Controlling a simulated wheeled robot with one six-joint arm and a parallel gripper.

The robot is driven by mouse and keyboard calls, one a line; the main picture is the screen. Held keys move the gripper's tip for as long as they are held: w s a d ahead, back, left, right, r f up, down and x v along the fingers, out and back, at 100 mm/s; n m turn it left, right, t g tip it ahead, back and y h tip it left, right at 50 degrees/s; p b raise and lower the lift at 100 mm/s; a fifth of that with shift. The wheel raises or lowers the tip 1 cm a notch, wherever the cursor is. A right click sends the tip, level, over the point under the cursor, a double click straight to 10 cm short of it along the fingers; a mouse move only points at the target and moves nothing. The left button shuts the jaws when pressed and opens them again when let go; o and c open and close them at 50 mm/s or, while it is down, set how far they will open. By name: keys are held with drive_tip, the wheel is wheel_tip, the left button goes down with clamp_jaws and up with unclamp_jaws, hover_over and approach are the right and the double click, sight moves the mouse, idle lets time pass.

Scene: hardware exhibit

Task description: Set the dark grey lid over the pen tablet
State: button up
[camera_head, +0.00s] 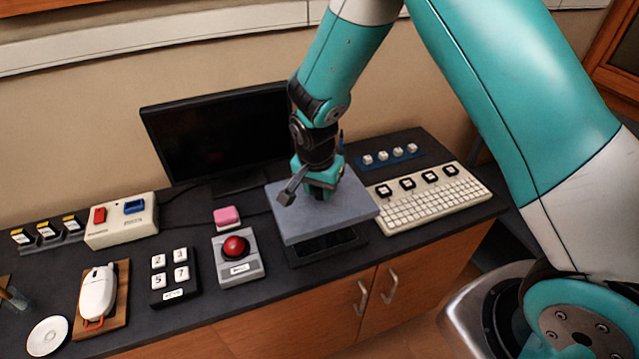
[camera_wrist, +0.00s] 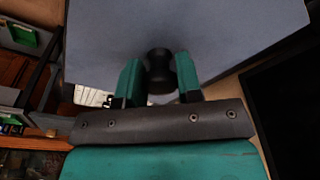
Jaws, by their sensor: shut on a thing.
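The dark grey lid (camera_head: 350,204) is a flat, square, grey-blue plate held roughly level above the counter. My gripper (camera_head: 320,190) is over its top and shut on its knob. In the wrist view, the black knob (camera_wrist: 159,72) stands between the two green fingers of my gripper (camera_wrist: 160,85), and the lid (camera_wrist: 215,35) fills the upper middle. The pen tablet (camera_head: 325,246) is a dark flat slab on the counter beneath the lid. Only its front part shows; the lid hides the rest. A gap shows between lid and tablet at the front.
A red button box (camera_head: 238,268) stands close left of the tablet, with a pink block (camera_head: 227,216) behind it. A white keyboard (camera_head: 430,205) lies close on the right. A black monitor (camera_head: 215,135) stands behind. The counter's front edge is just before the tablet.

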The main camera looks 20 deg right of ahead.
drive_tip(key=shift+f+b, duration=3.05)
drive_tip(key=shift+f, duration=1.5)
drive_tip(key=shift+s, duration=0.15)
drive_tip(key=shift+f+b, duration=0.6)
drive_tip(key=shift+f, duration=0.3)
drive_tip(key=o, duration=1.6)
drive_tip(key=shift+c, duration=0.2)
drive_tip(key=shift+r, duration=0.15)
drive_tip(key=shift+r+p, duration=2.65)
drive_tip(key=shift+r, duration=0.75)
